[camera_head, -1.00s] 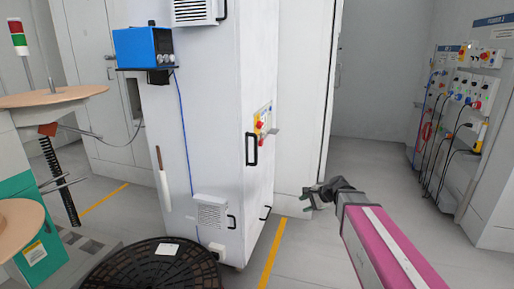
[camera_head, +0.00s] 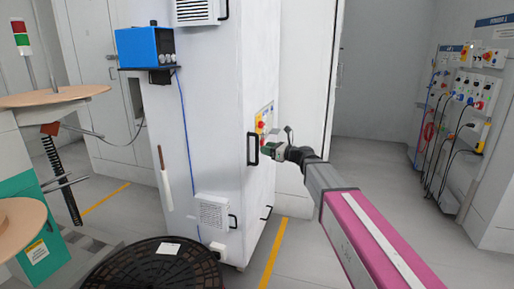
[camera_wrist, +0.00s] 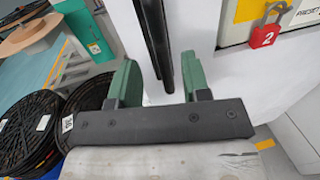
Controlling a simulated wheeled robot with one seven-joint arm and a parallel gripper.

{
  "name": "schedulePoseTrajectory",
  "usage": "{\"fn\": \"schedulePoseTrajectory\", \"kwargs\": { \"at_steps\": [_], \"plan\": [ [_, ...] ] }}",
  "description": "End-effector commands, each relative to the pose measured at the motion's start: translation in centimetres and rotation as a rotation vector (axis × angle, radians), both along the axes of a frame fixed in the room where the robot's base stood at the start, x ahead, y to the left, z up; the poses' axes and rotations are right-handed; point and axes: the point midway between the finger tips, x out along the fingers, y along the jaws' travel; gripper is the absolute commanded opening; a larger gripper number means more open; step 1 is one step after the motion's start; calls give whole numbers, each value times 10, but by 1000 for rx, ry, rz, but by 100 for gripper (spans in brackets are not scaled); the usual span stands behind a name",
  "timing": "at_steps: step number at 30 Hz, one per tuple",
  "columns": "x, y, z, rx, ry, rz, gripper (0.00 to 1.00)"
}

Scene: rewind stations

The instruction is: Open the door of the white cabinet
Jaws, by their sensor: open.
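The white cabinet (camera_head: 215,110) stands upright in the middle of the head view, and its door looks closed. My gripper (camera_head: 268,148) has dark green fingers and is right beside this handle in the head view. In the wrist view my gripper (camera_wrist: 160,75) has its fingers apart, with the black handle (camera_wrist: 155,35) showing between them. I cannot tell whether either finger touches it. The far ends of the fingers are partly hidden in the head view.
A red padlock (camera_wrist: 264,38) hangs on a panel beside the handle in the wrist view. A blue box (camera_head: 143,47) sits on a cabinet shelf. A black reel (camera_head: 150,268) lies at the front. The floor right of the cabinet is clear.

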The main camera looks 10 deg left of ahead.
Motion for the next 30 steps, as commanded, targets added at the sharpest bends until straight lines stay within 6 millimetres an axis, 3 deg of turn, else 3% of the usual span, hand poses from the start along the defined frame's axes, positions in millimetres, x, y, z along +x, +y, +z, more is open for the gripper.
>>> {"fn": "schedulePoseTrajectory", "kwargs": {
  "at_steps": [3,9,22,23,27,30],
  "plan": [
    [8,22,0,0,-1,2,43],
    [14,45,0,-1,-1,1,43],
    [15,53,0,-2,-2,-1,43],
    [15,53,0,-2,-2,-1,40],
    [15,53,0,-2,-2,0,0],
    [15,53,0,-2,-2,0,0]
  ]
}}
